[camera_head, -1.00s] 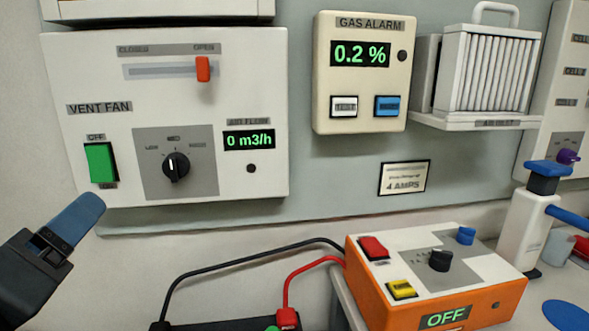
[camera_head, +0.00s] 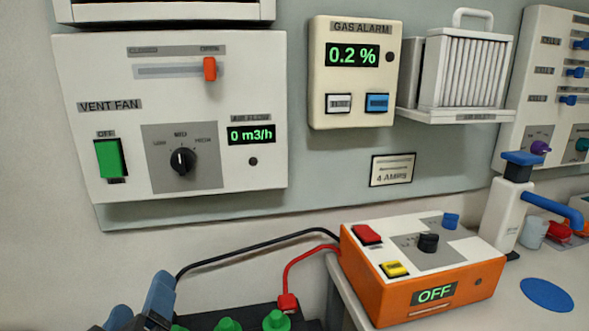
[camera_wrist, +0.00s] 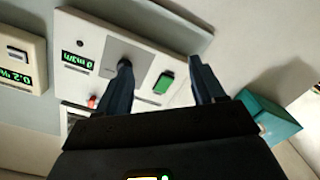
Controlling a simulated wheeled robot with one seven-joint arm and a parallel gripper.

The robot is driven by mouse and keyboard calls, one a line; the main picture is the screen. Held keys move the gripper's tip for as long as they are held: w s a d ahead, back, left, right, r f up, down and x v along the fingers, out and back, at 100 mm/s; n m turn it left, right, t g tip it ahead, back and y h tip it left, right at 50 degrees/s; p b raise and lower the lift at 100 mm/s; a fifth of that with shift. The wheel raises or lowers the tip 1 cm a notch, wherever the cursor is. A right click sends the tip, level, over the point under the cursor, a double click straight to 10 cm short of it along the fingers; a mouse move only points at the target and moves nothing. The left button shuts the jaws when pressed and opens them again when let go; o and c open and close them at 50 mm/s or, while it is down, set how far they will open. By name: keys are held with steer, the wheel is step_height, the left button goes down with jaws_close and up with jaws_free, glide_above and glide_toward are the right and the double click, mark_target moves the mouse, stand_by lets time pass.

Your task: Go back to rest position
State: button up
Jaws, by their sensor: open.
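My gripper (camera_head: 140,312) is at the bottom left of the head view, low in front of the wall and below the vent fan panel. Only its blue-grey finger parts show there. In the wrist view, the two dark fingers of my gripper (camera_wrist: 160,72) stand apart with nothing between them. The white vent fan panel (camera_head: 75,150) has a green switch (camera_head: 110,158) labelled OFF, a black knob (camera_head: 182,161), a red slider (camera_head: 210,68) at the OPEN end, and a display reading 0 m3/h. The panel also shows in the wrist view (camera_wrist: 90,35), upside down.
An orange charger (camera_head: 385,300) reading OFF stands on a bench (camera_head: 335,285). Black and red cables run from it to a dark battery with green caps (camera_head: 275,320). A gas alarm (camera_head: 317,75) reads 0.2 %. A white bottle (camera_head: 508,215) and a blue disc (camera_head: 547,294) are at right.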

steer(key=s+d+f+m+g, duration=0.1)
steer(key=s+d+f, duration=0.4)
steer(key=d+f, duration=0.55)
steer(key=s+d+f+m+g, duration=0.15)
steer(key=s+d+f, duration=0.5)
steer(key=d, duration=0.75)
steer(key=s+d+r+m+h, duration=0.2)
steer(key=s+d+m, duration=0.2)
steer(key=s+d, duration=0.4)
steer(key=s+d+r+m+h, duration=0.2)
steer(key=s+d, duration=0.5)
steer(key=s, duration=0.4)
steer(key=shift+s+d+r+m+h, duration=0.3)
steer(key=shift+s+d+r+m, duration=0.1)
steer(key=shift+m, duration=0.45)
steer(key=shift+t, duration=0.25)
